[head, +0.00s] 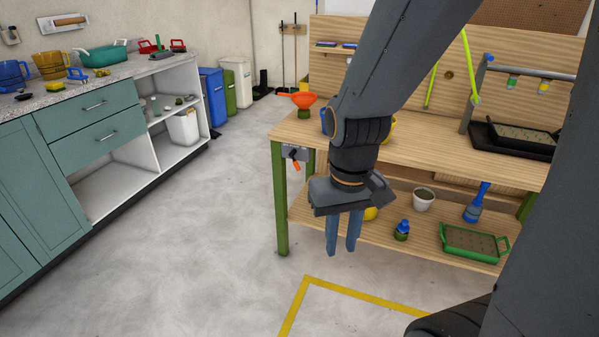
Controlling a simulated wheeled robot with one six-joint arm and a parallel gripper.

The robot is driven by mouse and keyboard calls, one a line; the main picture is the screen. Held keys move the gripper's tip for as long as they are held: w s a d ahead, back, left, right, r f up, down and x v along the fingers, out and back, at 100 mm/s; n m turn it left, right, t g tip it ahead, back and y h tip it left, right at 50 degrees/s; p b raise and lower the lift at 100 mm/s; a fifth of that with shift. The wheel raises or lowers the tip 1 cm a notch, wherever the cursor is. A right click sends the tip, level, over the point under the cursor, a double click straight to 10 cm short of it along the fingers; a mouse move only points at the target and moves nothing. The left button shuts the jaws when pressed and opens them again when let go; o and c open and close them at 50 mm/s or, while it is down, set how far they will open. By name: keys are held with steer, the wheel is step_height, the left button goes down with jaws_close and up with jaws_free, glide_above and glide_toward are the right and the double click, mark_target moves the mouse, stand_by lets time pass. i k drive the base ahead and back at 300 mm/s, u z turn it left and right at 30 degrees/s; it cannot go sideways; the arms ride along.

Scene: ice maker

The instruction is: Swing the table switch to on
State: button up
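The lever hangs downward, tilted slightly to the right. My gripper (341,250) points down in front of the table, to the right of the switch and lower in the picture. Its two blue fingers show a narrow gap between the tips, with nothing seen between them. My arm hides part of the table behind it.
A lower shelf (388,240) holds a blue-capped bottle (402,230), a pot (423,199) and a green tray (474,243). The floor (190,240) left of the table is clear, up to the teal cabinets (92,128).

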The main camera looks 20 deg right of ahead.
mark_target(293, 152)
steer(key=u, duration=0.15)
steer(key=k, duration=0.15)
steer(key=z, duration=0.95)
steer(key=i, duration=0.55)
steer(key=u, duration=0.8)
